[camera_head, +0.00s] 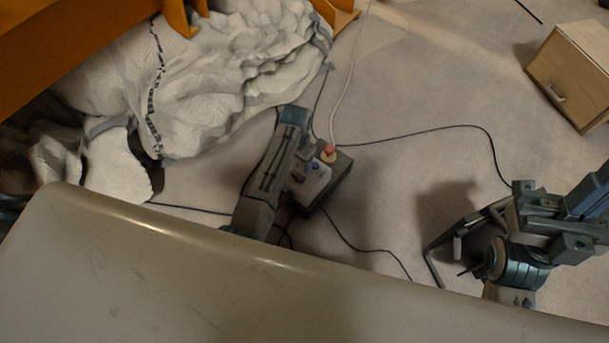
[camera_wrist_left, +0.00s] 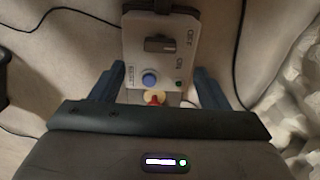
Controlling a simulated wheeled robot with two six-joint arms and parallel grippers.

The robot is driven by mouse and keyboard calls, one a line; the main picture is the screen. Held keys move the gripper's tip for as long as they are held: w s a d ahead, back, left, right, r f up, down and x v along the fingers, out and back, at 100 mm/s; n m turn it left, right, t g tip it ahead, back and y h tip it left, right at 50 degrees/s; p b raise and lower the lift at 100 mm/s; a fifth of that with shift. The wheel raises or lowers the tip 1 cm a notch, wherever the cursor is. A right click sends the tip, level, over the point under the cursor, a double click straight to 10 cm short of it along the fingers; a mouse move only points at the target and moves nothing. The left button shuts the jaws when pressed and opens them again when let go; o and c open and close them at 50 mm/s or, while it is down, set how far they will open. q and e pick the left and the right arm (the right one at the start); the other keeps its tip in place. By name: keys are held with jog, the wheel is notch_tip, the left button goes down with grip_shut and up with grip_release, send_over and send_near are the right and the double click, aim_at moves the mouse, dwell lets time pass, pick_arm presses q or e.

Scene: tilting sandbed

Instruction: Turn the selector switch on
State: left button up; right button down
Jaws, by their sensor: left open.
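The control box (camera_head: 338,180) sits on the floor in the head view, with a pale panel, a blue button (camera_head: 314,165) and a red button (camera_head: 328,152). The left wrist view shows its panel (camera_wrist_left: 135,42) with the black selector switch (camera_wrist_left: 160,44), whose bar lies across the picture. My left gripper (camera_wrist_left: 159,72) is open and empty. Its fingers show on either side of the panel, below the switch in that picture; contact cannot be judged. My left arm hides part of the box in the head view. My right arm (camera_head: 540,222) is at the right; its jaws cannot be made out.
The panel also has a blue button (camera_wrist_left: 149,80), a red button (camera_wrist_left: 155,98) and a small green lamp (camera_wrist_left: 179,84). Cables (camera_head: 430,131) run over the floor. A pale rumpled mass (camera_head: 225,65) lies at upper left. A wooden cabinet (camera_head: 573,75) stands at upper right.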

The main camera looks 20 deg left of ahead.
aim_at(298, 175)
pick_arm(q)
notch_tip(298, 175, down, 9)
jog(key=b, duration=0.3)
jog(key=shift+f+b, duration=0.2)
jog(key=shift+b, duration=0.15)
jog(key=shift+c, duration=0.2)
jog(key=c, duration=1)
